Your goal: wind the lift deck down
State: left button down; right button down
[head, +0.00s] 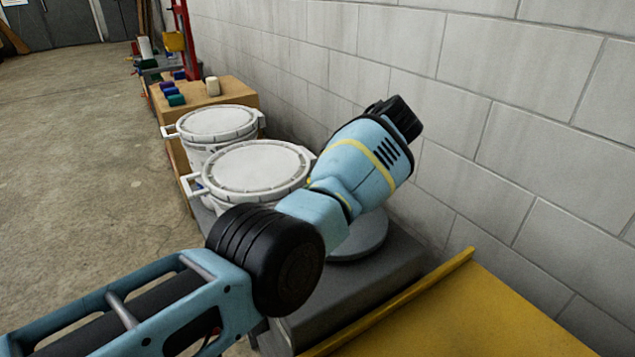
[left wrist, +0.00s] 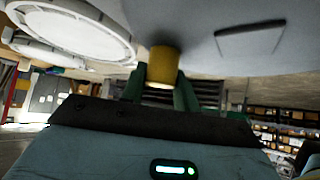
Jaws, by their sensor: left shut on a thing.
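In the left wrist view my left gripper (left wrist: 161,78) has its two green fingers closed on a short yellow cylindrical grip (left wrist: 164,58), close to a smooth grey surface (left wrist: 215,22). In the head view my left arm reaches over a round grey disc (head: 362,240) on a dark grey platform (head: 385,275); the arm covers part of both. The fingers and the yellow grip are hidden in that view. I cannot tell which surface is the lift deck. My right gripper does not show.
Two white lidded buckets (head: 252,170) stand just beyond the disc. A cardboard box (head: 235,95) with small coloured items is behind them. A yellow panel with a raised edge (head: 480,315) lies at lower right. A block wall (head: 500,120) closes the right side; the left floor (head: 80,150) is clear.

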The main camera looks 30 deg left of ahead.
pick_arm(q)
jog(key=shift+f, duration=0.1)
jog(key=c, duration=1.1)
grip_release()
jog(key=shift+s, duration=0.1)
jog(key=shift+o, duration=0.2)
